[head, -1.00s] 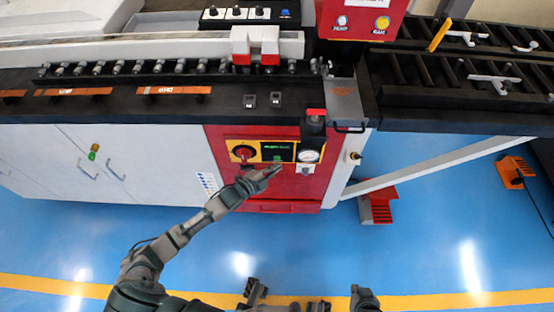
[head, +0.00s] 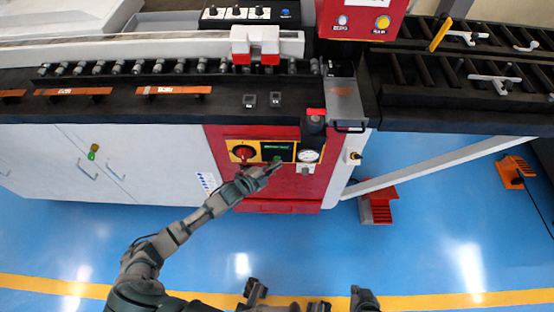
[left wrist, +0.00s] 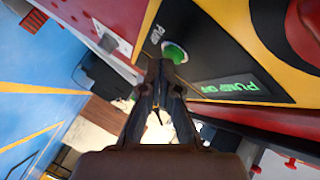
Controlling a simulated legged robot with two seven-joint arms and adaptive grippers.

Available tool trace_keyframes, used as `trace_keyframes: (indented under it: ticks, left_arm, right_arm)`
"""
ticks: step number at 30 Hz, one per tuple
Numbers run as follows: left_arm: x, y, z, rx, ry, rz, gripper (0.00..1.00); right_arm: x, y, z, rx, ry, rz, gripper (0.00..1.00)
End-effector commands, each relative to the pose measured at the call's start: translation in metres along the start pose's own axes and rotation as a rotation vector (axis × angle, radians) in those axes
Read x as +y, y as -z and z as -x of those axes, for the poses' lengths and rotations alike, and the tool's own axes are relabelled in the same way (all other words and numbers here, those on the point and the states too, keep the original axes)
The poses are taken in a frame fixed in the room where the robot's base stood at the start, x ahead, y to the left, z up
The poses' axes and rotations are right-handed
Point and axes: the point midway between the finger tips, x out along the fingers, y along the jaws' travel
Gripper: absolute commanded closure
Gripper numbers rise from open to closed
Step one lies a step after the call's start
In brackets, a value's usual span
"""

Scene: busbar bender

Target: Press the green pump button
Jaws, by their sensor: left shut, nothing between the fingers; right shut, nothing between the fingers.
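The green pump button (left wrist: 174,53) sits on a black plate with a yellow surround, beside a "PUMP" label and a lit green display (left wrist: 228,88) that appears to read PUMP OFF. In the head view the button (head: 277,158) is on the red cabinet front, partly covered by my gripper. My left gripper (head: 274,167) is shut and empty, its tips just beside the button. In the left wrist view the closed tips (left wrist: 161,66) overlap the button's lower left edge; I cannot tell whether they touch it. My right gripper (head: 319,305) is low at the bottom edge, shut and barely visible.
A red rotary switch (head: 243,152) on yellow is left of the button, and a round gauge (head: 309,155) is to its right. The black table edge (head: 140,110) overhangs above. Blue floor in front is open.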

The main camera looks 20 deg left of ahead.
Motion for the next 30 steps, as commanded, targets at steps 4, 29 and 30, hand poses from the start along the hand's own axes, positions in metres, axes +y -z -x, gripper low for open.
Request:
trace_keyframes:
  ticks: [4, 29, 30]
  left_arm:
    - [-0.0004, -0.0012, -0.0013, 0.000, -0.001, 0.000, 1.00]
    - [-0.0017, 0.0013, 0.0010, 0.000, 0.001, 0.000, 1.00]
    - [-0.0010, 0.0026, 0.0026, 0.000, 0.001, 0.000, 1.00]
  right_arm:
    - [-0.0001, -0.0007, -0.0008, -0.001, 0.000, 0.000, 1.00]
    - [0.0002, 0.0039, 0.0046, 0.006, -0.001, 0.001, 1.00]
    - [0.0003, 0.0056, 0.0067, 0.008, -0.001, 0.001, 1.00]
